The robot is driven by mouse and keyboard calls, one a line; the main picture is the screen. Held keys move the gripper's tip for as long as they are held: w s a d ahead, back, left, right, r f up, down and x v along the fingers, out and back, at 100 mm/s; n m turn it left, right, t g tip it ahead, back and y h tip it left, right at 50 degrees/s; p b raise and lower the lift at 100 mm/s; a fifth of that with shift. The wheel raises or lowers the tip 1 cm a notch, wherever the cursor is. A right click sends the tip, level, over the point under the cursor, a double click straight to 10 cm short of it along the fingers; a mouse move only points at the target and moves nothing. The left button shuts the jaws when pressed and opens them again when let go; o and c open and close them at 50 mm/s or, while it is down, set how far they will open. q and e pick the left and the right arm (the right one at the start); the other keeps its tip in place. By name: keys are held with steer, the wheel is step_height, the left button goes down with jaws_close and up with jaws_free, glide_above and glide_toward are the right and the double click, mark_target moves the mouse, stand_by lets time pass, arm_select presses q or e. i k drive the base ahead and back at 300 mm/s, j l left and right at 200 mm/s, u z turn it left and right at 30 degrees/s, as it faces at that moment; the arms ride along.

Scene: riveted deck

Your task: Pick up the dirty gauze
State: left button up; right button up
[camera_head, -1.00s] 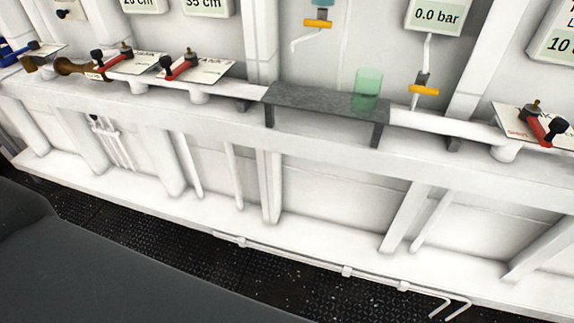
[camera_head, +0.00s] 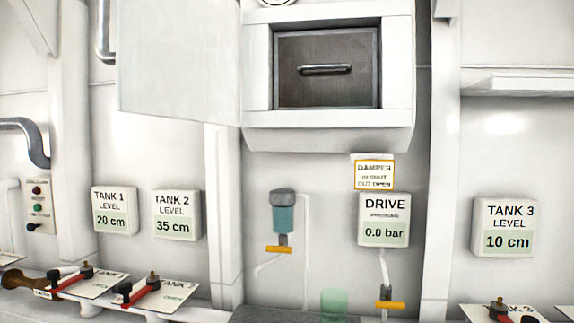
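I see no dirty gauze in the current head view. An open white wall cabinet (camera_head: 330,133) holds a dark panel (camera_head: 300,90) with a horizontal handle, and the panel is shut. A translucent green cup (camera_head: 334,304) stands on the grey shelf (camera_head: 275,315) at the bottom edge. Neither of my grippers is in view.
The cabinet's white door (camera_head: 178,60) stands open to the left. A blue-grey filter bowl (camera_head: 283,215) with a yellow lever hangs below the cabinet. Red-handled valves (camera_head: 140,294) line the lower left. The DRIVE gauge (camera_head: 384,220) reads 0.0 bar.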

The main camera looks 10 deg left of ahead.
mark_target(334, 69)
steer(key=j+z, duration=0.2)
steer(key=j, duration=0.55)
steer(key=j+z, duration=0.2)
steer(key=j, duration=0.5)
steer(key=k, duration=0.05)
